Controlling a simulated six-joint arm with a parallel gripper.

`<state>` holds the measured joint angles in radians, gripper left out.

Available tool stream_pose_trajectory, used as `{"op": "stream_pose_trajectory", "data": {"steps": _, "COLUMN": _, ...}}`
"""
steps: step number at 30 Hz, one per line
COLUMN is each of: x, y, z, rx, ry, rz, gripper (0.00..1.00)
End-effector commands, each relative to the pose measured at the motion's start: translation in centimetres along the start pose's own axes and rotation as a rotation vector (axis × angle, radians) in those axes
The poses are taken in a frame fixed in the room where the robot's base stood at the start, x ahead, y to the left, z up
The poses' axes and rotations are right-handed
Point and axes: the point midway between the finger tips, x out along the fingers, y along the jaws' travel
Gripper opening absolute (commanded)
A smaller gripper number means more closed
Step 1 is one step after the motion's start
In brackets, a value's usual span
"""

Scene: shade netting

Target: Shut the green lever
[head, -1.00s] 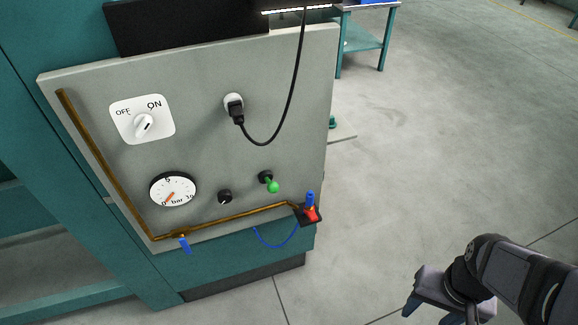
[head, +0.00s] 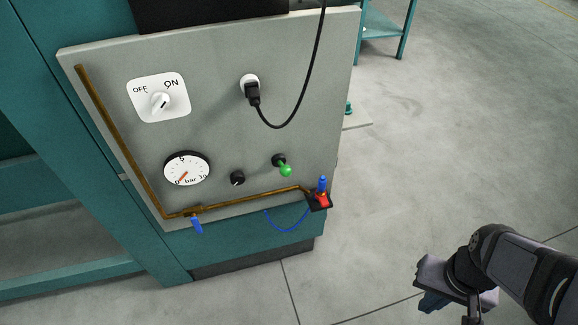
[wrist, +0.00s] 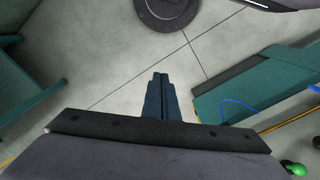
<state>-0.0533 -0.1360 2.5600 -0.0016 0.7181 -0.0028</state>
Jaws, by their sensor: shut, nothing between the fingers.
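The green lever (head: 285,170) sticks out from a black mount on the lower right of the grey panel (head: 220,130). Its round green end points down and slightly right. It also shows at the lower right edge of the wrist view (wrist: 295,167), partly cut off. My gripper (head: 432,302) is at the lower right of the head view, over the floor and well apart from the panel. In the wrist view its blue fingers (wrist: 160,88) are together with nothing between them.
The panel also bears an OFF/ON switch (head: 160,101), a plug with a black cable (head: 252,92), a gauge (head: 187,169), a black knob (head: 237,178), a brass pipe (head: 250,199) with a blue handle (head: 196,225), and a red-and-blue fitting (head: 321,194). The floor between panel and gripper is clear.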

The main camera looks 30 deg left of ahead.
Motion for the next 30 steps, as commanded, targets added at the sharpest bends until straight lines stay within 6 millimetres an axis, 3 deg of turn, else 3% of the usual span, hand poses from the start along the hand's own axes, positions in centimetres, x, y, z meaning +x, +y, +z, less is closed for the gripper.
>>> {"op": "stream_pose_trajectory", "data": {"steps": 8, "x": 1.1, "y": -5.0, "z": 1.0, "rx": -0.236, "ry": -0.03, "rz": 0.004, "gripper": 0.0}}
{"op": "stream_pose_trajectory", "data": {"steps": 17, "x": 1.7, "y": -12.4, "z": 1.4, "rx": -0.574, "ry": -0.007, "rz": 0.017, "gripper": 0.0}}
{"op": "stream_pose_trajectory", "data": {"steps": 23, "x": 0.8, "y": -19.5, "z": -1.9, "rx": -0.743, "ry": 0.189, "rz": -0.026, "gripper": 0.0}}
{"op": "stream_pose_trajectory", "data": {"steps": 30, "x": -3.1, "y": -26.5, "z": -8.3, "rx": -0.723, "ry": 0.498, "rz": -0.152, "gripper": 0.0}}
